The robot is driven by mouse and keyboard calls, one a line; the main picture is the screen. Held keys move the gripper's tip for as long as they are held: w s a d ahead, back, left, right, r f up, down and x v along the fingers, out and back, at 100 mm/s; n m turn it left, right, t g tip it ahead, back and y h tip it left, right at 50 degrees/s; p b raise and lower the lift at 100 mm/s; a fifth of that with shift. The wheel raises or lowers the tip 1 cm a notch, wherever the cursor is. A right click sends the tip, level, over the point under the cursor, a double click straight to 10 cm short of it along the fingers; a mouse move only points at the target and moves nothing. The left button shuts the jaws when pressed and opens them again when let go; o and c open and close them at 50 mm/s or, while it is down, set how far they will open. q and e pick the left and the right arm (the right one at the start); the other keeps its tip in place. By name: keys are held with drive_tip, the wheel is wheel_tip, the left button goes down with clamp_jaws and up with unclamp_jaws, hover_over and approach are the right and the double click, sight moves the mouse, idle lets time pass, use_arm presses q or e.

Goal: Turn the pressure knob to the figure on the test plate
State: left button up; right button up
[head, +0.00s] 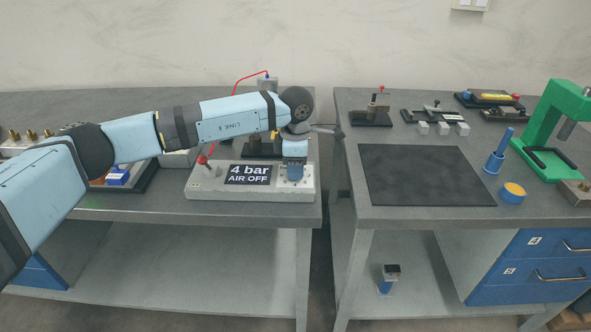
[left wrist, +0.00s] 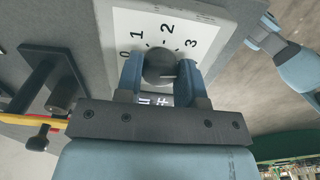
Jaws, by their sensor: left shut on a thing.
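A pale grey test unit (head: 205,184) stands at the front of the left bench. Its black plate (head: 248,174) reads "4 bar AIR OFF". My left gripper (head: 295,174) reaches down onto the unit's right end. In the left wrist view its fingers (left wrist: 160,75) are shut on a dark round knob (left wrist: 159,66), one on each side. A white dial face (left wrist: 150,22) around the knob shows 0, 1, 2 and 3. The white line on the knob points right in that view, past the 3 and toward the right finger, which covers that part of the dial. My right gripper is not in view.
A red-topped lever (head: 203,160) and a dark fixture (head: 262,147) are close to my left arm. A gap separates the benches. The right bench holds a black mat (head: 425,175), small fixtures and a green press (head: 545,135). The mat is bare.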

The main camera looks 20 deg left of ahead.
use_arm(q)
drive_tip(key=shift+m+b, duration=0.3)
drive_tip(key=shift+m, duration=0.7)
drive_tip(key=shift+m+b, duration=0.35)
drive_tip(key=shift+m, duration=0.55)
drive_tip(key=m, duration=0.2)
drive_tip(key=shift+m+b, duration=0.7)
drive_tip(key=shift+m, duration=1.8)
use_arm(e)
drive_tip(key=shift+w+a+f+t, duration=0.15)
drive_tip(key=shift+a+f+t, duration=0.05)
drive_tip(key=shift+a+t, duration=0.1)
use_arm(q)
drive_tip(key=shift+r+b, duration=0.1)
drive_tip(key=shift+b, duration=0.2)
drive_tip(key=o, duration=0.9)
